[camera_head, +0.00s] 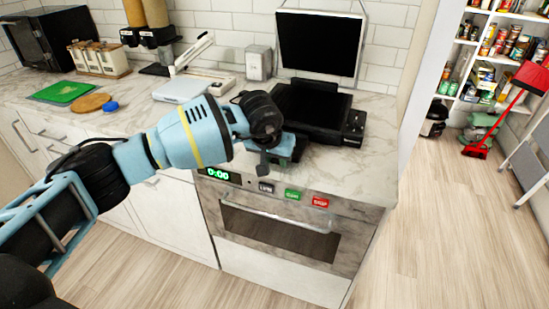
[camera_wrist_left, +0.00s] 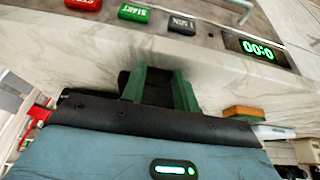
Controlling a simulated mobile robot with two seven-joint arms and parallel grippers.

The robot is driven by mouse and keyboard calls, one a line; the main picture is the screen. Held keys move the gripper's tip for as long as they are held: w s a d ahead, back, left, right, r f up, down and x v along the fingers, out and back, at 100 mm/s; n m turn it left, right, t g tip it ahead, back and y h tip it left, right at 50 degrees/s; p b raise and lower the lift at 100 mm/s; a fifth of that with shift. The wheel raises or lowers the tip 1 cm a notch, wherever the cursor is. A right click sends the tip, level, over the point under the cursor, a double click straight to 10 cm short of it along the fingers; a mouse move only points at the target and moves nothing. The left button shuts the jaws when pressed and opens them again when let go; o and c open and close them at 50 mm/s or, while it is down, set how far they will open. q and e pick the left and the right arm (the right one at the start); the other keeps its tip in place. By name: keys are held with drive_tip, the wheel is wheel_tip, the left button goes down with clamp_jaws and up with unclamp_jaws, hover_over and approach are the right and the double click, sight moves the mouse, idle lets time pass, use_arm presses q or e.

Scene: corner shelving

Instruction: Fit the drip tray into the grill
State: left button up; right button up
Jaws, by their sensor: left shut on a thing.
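The black grill (camera_head: 312,110) stands on the marble counter with its large lid (camera_head: 320,45) raised. My left gripper (camera_head: 284,152) is at the grill's front left side, close to the counter's front edge. It is partly hidden by its own wrist in the head view. In the left wrist view its two green fingers (camera_wrist_left: 162,88) are shut on a dark thing (camera_wrist_left: 156,88), likely the drip tray. Only a small part of that thing shows, and I cannot tell whether it touches the grill. My right gripper is in neither view.
Below the counter (camera_head: 372,135) is an oven (camera_head: 280,230) with a lit display and buttons. A white appliance (camera_head: 182,88) and a toaster (camera_head: 259,62) stand left of the grill. A green board (camera_head: 62,92) lies far left. Floor at right is mostly clear.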

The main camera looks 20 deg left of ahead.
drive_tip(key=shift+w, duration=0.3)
use_arm(q)
drive_tip(key=shift+w+f, duration=0.1)
drive_tip(key=shift+w, duration=0.2)
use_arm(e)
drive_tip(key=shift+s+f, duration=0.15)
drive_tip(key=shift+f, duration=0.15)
use_arm(q)
drive_tip(key=shift+s, duration=0.25)
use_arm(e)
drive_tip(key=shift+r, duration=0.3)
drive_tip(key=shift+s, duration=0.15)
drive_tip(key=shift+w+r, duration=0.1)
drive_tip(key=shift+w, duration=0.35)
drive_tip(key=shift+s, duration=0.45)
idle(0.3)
use_arm(q)
drive_tip(key=shift+w+f, duration=0.1)
drive_tip(key=shift+w, duration=0.1)
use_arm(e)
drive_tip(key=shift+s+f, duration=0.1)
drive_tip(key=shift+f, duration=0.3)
use_arm(q)
drive_tip(key=shift+w, duration=0.1)
